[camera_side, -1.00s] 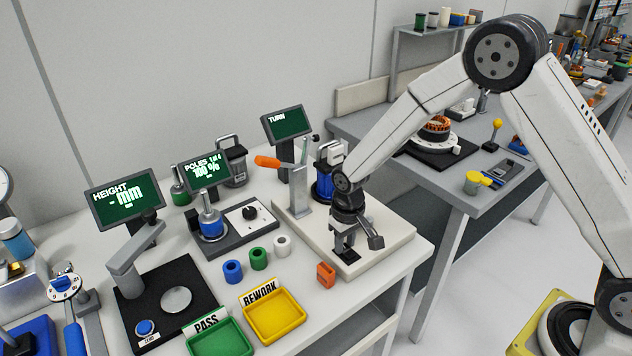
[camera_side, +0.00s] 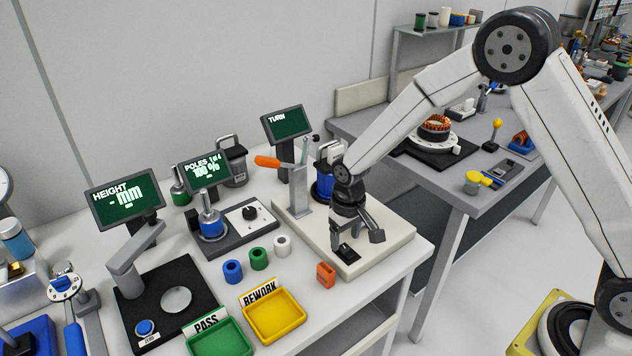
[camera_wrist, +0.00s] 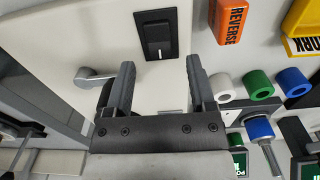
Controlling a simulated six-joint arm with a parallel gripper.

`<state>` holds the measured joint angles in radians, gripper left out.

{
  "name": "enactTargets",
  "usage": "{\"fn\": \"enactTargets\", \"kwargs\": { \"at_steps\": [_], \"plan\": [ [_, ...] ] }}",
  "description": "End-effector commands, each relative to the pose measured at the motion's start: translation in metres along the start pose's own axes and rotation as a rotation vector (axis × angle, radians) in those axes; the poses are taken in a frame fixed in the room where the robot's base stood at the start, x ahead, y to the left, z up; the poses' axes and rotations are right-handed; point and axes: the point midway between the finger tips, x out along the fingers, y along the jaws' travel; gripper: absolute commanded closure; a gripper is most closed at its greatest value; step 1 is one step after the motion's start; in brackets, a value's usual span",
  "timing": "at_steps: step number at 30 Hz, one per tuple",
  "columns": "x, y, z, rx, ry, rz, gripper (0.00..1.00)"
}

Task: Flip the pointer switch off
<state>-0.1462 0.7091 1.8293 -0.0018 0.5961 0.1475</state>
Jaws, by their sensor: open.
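A black switch plate with a raised black block and a white mark (camera_wrist: 157,35) is set in the pale base plate, straight ahead of my fingers in the wrist view. In the side view the black plate (camera_side: 347,256) lies near the front of the base, partly under my gripper (camera_side: 345,242). My gripper is open and empty, its two fingers (camera_wrist: 160,68) spread on either side of the switch's line in the wrist view. Contact with the switch cannot be told. A black knob (camera_side: 250,213) on a white panel also shows in the side view, apart from my gripper.
An orange REVERSE block (camera_side: 326,274) stands just left of the base plate (camera_side: 385,245). A grey post with an orange-handled lever (camera_side: 300,185) rises behind. A grey lever (camera_wrist: 92,76) shows in the wrist view. Blue, green and white rings (camera_side: 258,259) lie further left.

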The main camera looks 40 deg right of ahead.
Motion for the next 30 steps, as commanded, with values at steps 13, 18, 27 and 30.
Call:
{"fn": "enactTargets", "kwargs": {
  "at_steps": [13, 18, 27, 30],
  "plan": [
    [-0.052, 0.000, 0.000, 0.000, 0.001, 0.000, 0.29],
    [-0.060, 0.000, 0.000, 0.000, 0.001, 0.000, 0.29],
    [-0.061, 0.000, 0.000, 0.000, 0.000, 0.000, 0.29],
    [-0.061, 0.000, 0.000, 0.000, 0.000, 0.000, 0.29]
  ]
}}
